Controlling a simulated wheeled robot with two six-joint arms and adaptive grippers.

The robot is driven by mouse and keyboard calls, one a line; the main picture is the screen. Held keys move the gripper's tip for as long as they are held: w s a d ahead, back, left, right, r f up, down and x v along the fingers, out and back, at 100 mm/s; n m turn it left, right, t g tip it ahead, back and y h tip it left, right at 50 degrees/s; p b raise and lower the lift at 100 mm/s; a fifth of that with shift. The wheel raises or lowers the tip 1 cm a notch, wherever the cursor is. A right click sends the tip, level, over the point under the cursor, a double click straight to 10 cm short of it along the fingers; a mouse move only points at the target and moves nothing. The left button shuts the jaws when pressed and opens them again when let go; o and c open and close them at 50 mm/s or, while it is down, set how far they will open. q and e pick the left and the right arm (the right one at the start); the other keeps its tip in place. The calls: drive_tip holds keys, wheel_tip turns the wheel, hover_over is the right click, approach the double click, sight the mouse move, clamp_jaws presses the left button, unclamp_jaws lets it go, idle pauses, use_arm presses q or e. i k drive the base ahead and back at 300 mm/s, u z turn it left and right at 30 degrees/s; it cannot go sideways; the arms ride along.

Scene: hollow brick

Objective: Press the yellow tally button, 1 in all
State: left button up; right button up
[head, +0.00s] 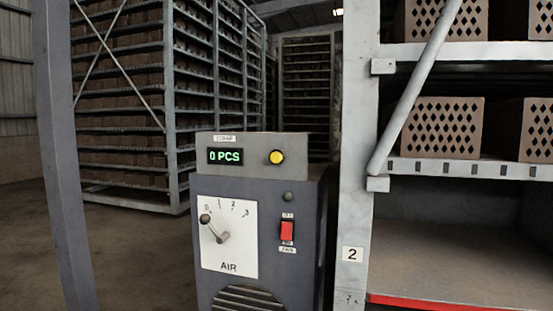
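The yellow tally button (277,157) is a round knob in a dark ring on the upper panel of a grey machine cabinet (262,230). Left of it, a green display (225,156) reads "0 PCS", under a small label that looks like "SCRAP". Nothing touches or covers the button. Neither of my grippers shows in the head view.
A grey upright marked 2 (353,220) stands close on the right, with shelves of hollow bricks (435,128). A slanted post (62,150) stands left. Floor shows between.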

sight(275, 157)
drive_tip(key=k, duration=1.35)
drive_tip(key=z, duration=0.25)
drive_tip(key=i, duration=0.45)
drive_tip(key=z, duration=0.7)
drive_tip(key=i, duration=1.3)
drive_tip(key=u, duration=0.35)
